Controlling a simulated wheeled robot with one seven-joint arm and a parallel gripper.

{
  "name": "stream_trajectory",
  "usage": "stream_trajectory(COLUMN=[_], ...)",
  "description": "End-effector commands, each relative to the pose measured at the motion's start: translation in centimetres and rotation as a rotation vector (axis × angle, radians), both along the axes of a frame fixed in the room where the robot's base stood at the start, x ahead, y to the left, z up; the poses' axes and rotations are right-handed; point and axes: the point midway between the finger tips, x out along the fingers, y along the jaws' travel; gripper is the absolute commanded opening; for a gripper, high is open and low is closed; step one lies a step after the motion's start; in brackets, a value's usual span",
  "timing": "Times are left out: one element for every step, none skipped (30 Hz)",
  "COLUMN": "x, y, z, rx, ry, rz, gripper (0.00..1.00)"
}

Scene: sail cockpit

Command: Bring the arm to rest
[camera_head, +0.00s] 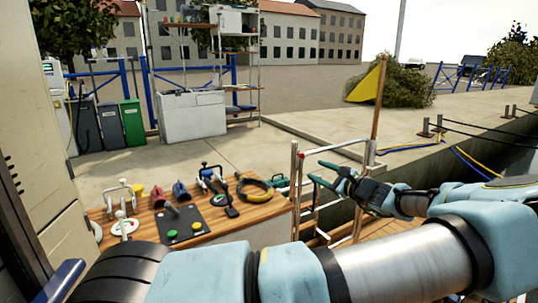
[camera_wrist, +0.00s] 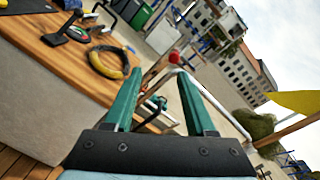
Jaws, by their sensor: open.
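My gripper (camera_head: 322,174) is at the end of my raised arm, right of the wooden counter in the head view. Its two green fingers stand apart in the wrist view (camera_wrist: 158,100), with nothing held between them. The fingers point left in the head view, in front of the metal rail frame, and look close to its top bar. Whether they touch it I cannot tell. My arm's large light-blue and silver links cross the lower right of the head view and hide part of the deck.
The wooden counter (camera_head: 240,227) holds a coiled yellow-black hose (camera_head: 255,190), a dark panel with buttons (camera_head: 182,224) and several fittings. A metal rail (camera_head: 296,190) and wooden pole (camera_head: 375,105) stand near my gripper. A yellow flag (camera_head: 366,84) hangs behind. Open pavement lies beyond.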

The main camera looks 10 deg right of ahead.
Motion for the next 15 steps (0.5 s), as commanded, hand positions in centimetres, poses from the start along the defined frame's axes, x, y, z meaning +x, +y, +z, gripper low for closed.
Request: stream_trajectory(x=[0.6, 0.8, 1.0, 1.0, 0.9, 0.4, -0.1, -0.7, -1.7, -2.5, -3.3, -4.5, -5.5, -6.4, -7.6], y=[2.5, 4.2, 6.7, 8.7, 10.9, 13.7, 15.8, 17.5, 19.6, 21.0, 22.2, 23.6, 24.6, 25.3, 26.1], z=[0.0, -0.2, -0.6, -1.1, -1.5, -2.0, -2.5, -2.9, -3.3, -3.5, -3.7, -3.8, -3.8, -3.6, -3.3], rx=[-0.040, -0.071, -0.118, -0.160, -0.206, -0.276, -0.332, -0.387, -0.460, -0.514, -0.569, -0.642, -0.698, -0.752, -0.825], ry=[0.029, 0.050, 0.082, 0.109, 0.137, 0.176, 0.204, 0.229, 0.259, 0.279, 0.299, 0.321, 0.336, 0.348, 0.363], rz=[0.055, 0.094, 0.151, 0.200, 0.256, 0.333, 0.392, 0.447, 0.520, 0.573, 0.623, 0.689, 0.736, 0.781, 0.839], gripper=[0.56, 0.56, 0.56, 0.56, 0.56, 0.56, 0.56, 0.56, 0.56, 0.56, 0.56, 0.56, 0.56, 0.56, 0.56])
